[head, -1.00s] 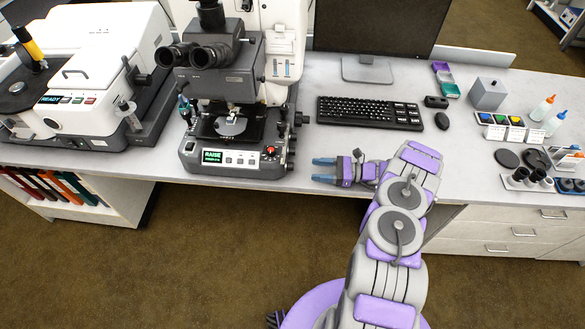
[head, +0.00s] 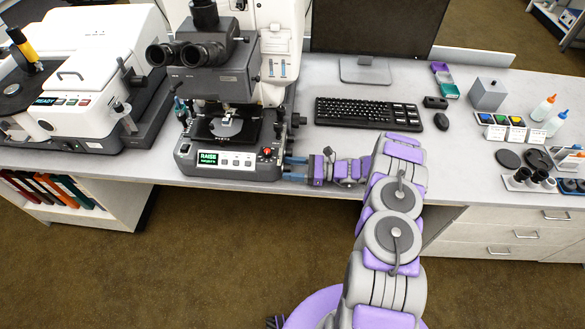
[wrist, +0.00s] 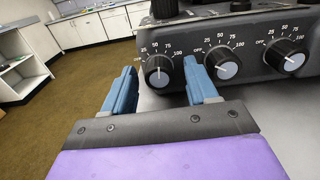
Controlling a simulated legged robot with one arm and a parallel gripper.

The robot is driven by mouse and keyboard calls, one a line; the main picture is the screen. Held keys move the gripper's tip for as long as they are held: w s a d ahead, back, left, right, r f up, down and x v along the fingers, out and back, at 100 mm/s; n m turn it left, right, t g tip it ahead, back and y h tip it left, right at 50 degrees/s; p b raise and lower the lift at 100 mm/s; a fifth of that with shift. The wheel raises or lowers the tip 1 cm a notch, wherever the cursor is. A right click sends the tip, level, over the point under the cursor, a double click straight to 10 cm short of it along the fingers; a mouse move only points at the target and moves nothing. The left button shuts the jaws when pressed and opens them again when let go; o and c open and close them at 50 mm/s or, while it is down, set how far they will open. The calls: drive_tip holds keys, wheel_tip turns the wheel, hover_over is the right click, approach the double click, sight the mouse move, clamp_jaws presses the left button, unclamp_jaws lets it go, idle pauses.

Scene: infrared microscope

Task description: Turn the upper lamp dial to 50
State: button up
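My gripper (head: 292,169) is at the right side of the microscope (head: 228,168) base in the head view. Three black dials with grey faces show on the dark side panel: a left dial (wrist: 158,72), a middle dial (wrist: 224,65) and a right dial (wrist: 287,57). Each has OFF, 25, 50, 75 and 100 marks. The left dial appears between the fingertips; contact cannot be told. Which dial is the upper lamp one cannot be read.
A keyboard (head: 367,113), a mouse (head: 441,121) and a monitor (head: 372,30) stand right of the microscope. A white instrument (head: 85,75) stands to its left.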

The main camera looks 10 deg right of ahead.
drive_tip(key=shift+d, duration=0.25)
drive_tip(key=shift+c, duration=1.4)
drive_tip(key=shift+a, duration=0.25)
drive_tip(key=c, duration=0.5)
drive_tip(key=shift+c, duration=1.2)
drive_tip(key=shift+d+n, duration=0.1)
drive_tip(key=shift+n, duration=0.7)
drive_tip(key=o, duration=1.1)
drive_tip(key=shift+c, duration=0.2)
drive_tip(key=shift+d, duration=0.1)
drive_tip(key=p+v, duration=0.3)
drive_tip(key=v, duration=1.4)
drive_tip(key=shift+d, duration=0.2)
